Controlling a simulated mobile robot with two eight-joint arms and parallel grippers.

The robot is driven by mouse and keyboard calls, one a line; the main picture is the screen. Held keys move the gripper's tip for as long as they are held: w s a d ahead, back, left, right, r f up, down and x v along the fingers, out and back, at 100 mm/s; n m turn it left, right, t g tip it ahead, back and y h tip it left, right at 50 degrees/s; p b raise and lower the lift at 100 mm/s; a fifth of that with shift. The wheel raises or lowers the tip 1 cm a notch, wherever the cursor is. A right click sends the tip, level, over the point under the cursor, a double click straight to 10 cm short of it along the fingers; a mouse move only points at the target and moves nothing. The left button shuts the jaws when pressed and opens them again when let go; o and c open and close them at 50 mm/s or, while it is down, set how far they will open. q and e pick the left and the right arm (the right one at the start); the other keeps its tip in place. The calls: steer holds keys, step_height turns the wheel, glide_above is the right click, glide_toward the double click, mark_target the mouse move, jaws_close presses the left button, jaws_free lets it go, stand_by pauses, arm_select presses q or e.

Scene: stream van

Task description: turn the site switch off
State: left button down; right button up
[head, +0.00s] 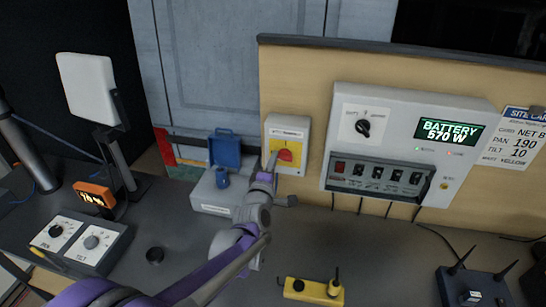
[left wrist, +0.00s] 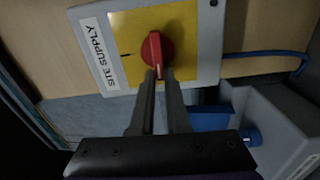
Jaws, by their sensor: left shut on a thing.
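The site switch is a light box with a yellow plate (head: 274,148) and a red rotary knob (head: 286,155), mounted on the tan panel. In the left wrist view its label (left wrist: 99,56) reads SITE SUPPLY, and the red knob (left wrist: 153,48) shows near the top centre, its handle pointing down in that picture. My left gripper (head: 272,163) reaches the switch from the front. In the left wrist view its two fingers (left wrist: 160,80) are shut on the knob's handle, one on each side. My right gripper is not in view.
A white control unit (head: 400,117) with a display reading BATTERY 570 W is right of the switch. A grey case with a blue lid (head: 225,149) stands just left of my gripper. A yellow device (head: 313,291) and a pan-tilt box (head: 78,240) lie on the dark desk.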

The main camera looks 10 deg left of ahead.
arm_select(q)
steer(key=shift+d+f+n, duration=0.15)
steer(key=shift+d+n, duration=0.05)
steer(key=shift+n, duration=0.1)
stand_by(0.4)
steer(key=c, duration=0.9)
jaws_free()
steer(key=shift+c, duration=0.2)
steer(key=shift+o, duration=0.7)
steer(key=shift+d, duration=0.15)
steer(key=s+b, duration=0.1)
steer(key=s, duration=0.9)
steer(key=shift+s, duration=0.4)
